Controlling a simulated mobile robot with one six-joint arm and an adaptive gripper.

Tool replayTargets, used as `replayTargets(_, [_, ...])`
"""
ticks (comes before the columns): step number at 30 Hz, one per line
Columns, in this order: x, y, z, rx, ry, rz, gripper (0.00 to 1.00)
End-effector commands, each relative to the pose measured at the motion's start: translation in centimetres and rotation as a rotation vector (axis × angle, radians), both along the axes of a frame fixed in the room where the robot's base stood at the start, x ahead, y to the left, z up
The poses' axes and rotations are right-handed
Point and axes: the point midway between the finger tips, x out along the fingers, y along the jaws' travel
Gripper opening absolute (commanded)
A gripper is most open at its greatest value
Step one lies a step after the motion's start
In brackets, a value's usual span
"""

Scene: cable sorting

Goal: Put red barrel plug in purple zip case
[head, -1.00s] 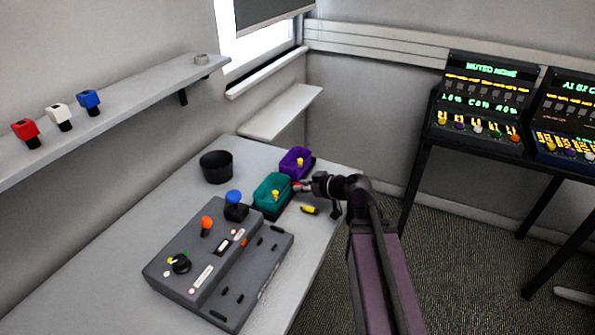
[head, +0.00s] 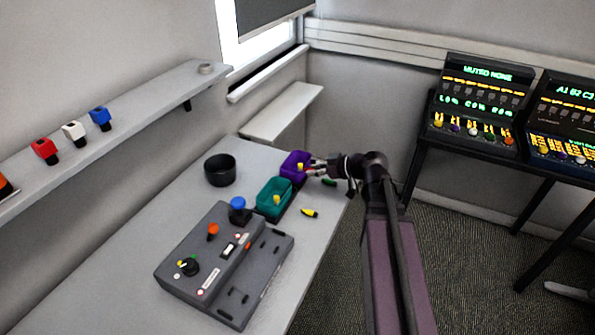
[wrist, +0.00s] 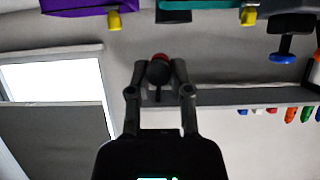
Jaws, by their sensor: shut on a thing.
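The purple zip case (head: 287,172) stands open at the far end of the table, with a yellow piece on it. It also shows at the top left of the wrist view (wrist: 75,8). My gripper (head: 313,167) is just right of the case, close to its rim. In the wrist view, my gripper (wrist: 158,68) is shut on the red barrel plug (wrist: 160,56), whose red end and black body show between the fingertips. The plug looks apart from the case; its height over the rim is hard to tell.
A teal case (head: 268,207) stands in front of the purple one. A yellow item (head: 310,213) and a green item (head: 329,182) lie near the table's right edge. A black bowl (head: 220,170), blue-topped piece (head: 238,204) and grey control box (head: 207,265) occupy the table.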

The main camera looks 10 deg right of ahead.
Motion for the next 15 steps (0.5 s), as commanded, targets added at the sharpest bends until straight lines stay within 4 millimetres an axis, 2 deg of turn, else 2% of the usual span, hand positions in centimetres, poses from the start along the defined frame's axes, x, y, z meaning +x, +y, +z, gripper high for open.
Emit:
replayTargets(10, [0.2, 0.0, -0.1, 0.0, 0.0, -0.001, 0.0])
replayTargets(15, [1.7, 0.0, -0.3, 0.0, 0.0, -0.001, 0.0])
